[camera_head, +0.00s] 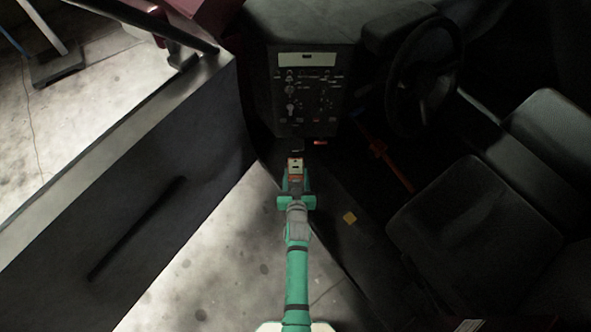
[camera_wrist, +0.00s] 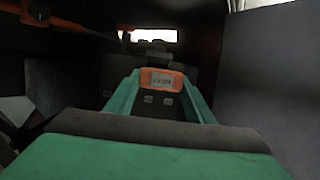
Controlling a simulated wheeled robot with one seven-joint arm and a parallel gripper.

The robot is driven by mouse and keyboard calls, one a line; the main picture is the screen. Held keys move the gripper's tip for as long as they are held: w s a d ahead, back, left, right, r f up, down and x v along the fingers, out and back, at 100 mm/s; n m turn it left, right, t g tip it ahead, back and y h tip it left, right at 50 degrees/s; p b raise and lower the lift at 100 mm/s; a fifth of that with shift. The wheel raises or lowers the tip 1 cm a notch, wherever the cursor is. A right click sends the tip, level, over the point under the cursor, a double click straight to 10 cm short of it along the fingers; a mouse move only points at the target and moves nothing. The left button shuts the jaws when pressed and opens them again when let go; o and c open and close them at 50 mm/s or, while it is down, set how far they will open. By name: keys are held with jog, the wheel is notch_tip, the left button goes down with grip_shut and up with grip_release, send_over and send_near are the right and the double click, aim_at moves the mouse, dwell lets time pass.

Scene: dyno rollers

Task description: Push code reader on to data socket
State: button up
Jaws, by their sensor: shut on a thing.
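The code reader (camera_head: 295,166), orange with a pale face, is held at the end of my gripper (camera_head: 295,180) below the dashboard console. In the wrist view the code reader (camera_wrist: 161,80) shows its small display between the two green fingers of my gripper (camera_wrist: 162,98). My gripper is shut on it. A dark block (camera_wrist: 152,55) lies just beyond the reader's far end; I cannot tell whether it is the reader's plug or the data socket. The socket is not clearly seen in the dark under the dash, and contact cannot be told.
The console (camera_head: 307,90) with knobs stands above and beyond the reader. The open car door (camera_head: 110,190) is on the left. The steering wheel (camera_head: 425,75) and seats (camera_head: 475,215) are on the right.

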aim_at(297, 154)
jog(key=shift+w+a+r, duration=0.15)
jog(key=shift+w+r, duration=0.15)
jog(key=shift+w, duration=0.05)
jog(key=shift+w+d, duration=0.5)
jog(key=shift+d, duration=0.05)
jog(key=shift+w+a+r, duration=0.1)
jog(key=shift+w+a, duration=0.05)
jog(key=shift+w, duration=0.8)
jog(key=shift+w+a, duration=0.15)
jog(key=shift+w, duration=1.55)
jog(key=shift+a, duration=0.3)
jog(key=shift+d, duration=0.5)
jog(key=shift+a, duration=0.4)
jog(key=shift+w+d, duration=0.2)
jog(key=shift+d, duration=0.05)
